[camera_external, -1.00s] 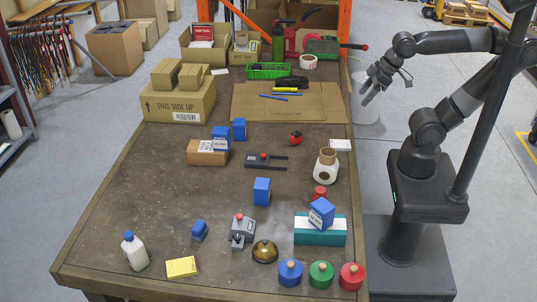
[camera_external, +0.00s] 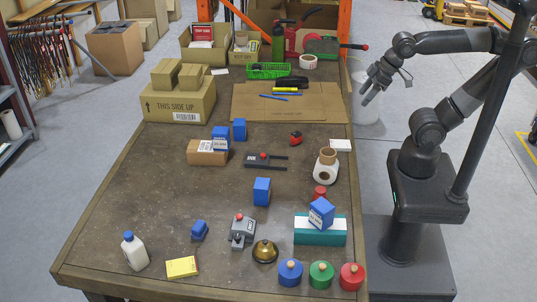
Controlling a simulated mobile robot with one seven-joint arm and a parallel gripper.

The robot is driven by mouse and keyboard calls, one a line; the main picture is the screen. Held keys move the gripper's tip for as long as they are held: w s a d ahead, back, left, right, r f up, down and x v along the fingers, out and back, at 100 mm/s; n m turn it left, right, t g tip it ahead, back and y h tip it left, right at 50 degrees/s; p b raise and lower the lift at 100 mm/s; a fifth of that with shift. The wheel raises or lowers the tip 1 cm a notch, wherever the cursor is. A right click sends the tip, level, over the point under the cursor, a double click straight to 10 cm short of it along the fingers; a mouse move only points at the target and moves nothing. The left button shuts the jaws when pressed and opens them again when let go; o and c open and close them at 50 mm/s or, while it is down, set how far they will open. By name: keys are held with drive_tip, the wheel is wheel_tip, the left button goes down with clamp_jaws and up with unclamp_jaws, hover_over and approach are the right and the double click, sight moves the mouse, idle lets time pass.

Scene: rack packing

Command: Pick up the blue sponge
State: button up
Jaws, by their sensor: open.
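Several blue block-like things stand on the table (camera_external: 130,205). A small low blue piece with an uneven shape (camera_external: 199,230) lies near the front, left of a grey device; I cannot tell for certain that it is the sponge. A plain blue block (camera_external: 262,191) stands near the middle, and another (camera_external: 239,129) stands farther back. Two blue blocks with white labels rest on a brown box (camera_external: 221,138) and a teal box (camera_external: 321,212). My gripper (camera_external: 368,92) is open and empty, beyond the table's right edge, far from all of them.
The grey device with a red knob (camera_external: 242,231), a brass bell (camera_external: 265,251) and a yellow box (camera_external: 182,267) are near the small blue piece. A white bottle (camera_external: 134,251) stands front left. Three round coloured pots, including a green one (camera_external: 321,275), line the front right. The left middle is clear.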

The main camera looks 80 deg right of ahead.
idle(0.4)
drive_tip(key=w+a+f+m+g+y, duration=0.1)
drive_tip(key=w+a+m+y, duration=0.15)
drive_tip(key=w+a, duration=0.45)
drive_tip(key=w+a+f+m+g+y, duration=0.1)
drive_tip(key=w+a+f+m+y, duration=0.15)
drive_tip(key=w, duration=0.85)
drive_tip(key=w+a+m+g+y, duration=0.1)
drive_tip(key=w+a+m, duration=0.2)
drive_tip(key=w+a, duration=0.4)
drive_tip(key=m+y, duration=0.7)
drive_tip(key=m, duration=0.5)
approach(200, 228)
drive_tip(key=d, duration=0.1)
drive_tip(key=d+f, duration=0.1)
drive_tip(key=shift+d+f, duration=0.15)
drive_tip(key=shift+d, duration=0.2)
drive_tip(key=shift+w+a+f+m, duration=0.1)
drive_tip(key=shift+f+m, duration=0.15)
drive_tip(key=shift+m, duration=0.05)
drive_tip(key=shift+t, duration=0.3)
drive_tip(key=x, duration=1)
drive_tip(key=shift+w+a+f, duration=0.1)
drive_tip(key=shift+a+f, duration=0.15)
drive_tip(key=shift+a, duration=0.05)
drive_tip(key=shift+c, duration=0.3)
